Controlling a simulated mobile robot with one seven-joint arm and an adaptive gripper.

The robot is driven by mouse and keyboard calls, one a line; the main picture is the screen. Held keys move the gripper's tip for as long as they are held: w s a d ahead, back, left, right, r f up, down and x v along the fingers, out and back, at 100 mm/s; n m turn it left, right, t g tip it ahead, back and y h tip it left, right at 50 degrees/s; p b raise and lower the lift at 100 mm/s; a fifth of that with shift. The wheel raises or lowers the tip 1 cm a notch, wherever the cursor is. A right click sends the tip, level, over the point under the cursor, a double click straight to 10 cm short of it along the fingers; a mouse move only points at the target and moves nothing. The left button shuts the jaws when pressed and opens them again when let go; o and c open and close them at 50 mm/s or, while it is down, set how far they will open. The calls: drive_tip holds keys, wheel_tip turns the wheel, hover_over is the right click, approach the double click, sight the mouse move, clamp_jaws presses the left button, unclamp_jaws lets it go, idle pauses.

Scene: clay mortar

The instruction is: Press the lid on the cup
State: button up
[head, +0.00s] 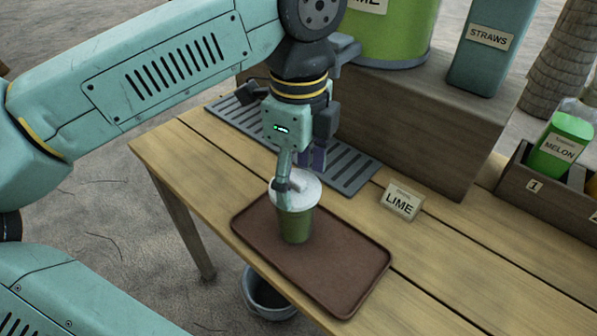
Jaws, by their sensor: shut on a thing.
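A green cup (295,227) stands upright on the brown tray (343,268), near the tray's left side. A whitish round lid (309,193) sits at the cup's mouth. Whether its rim is fully seated all around cannot be told from this view. My gripper (294,183) points down from above and is shut on the lid at its top, directly over the cup. The fingers hide part of the lid's top and its far edge.
A LIME sign (403,200) stands right of the tray. A slatted grate (347,172) lies behind. A wooden block (425,130) bears a green LIME container (393,35) and a STRAWS holder (490,42). A crate (545,195) holds a MELON carton (561,143). A bucket (262,300) is below.

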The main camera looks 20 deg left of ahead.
idle(0.9)
drive_tip(key=o, duration=0.8)
drive_tip(key=shift+o, duration=0.4)
drive_tip(key=shift+o, duration=1)
drive_tip(key=shift+r+p, duration=2)
drive_tip(key=shift+r, duration=1.6)
drive_tip(key=shift+c, duration=0.2)
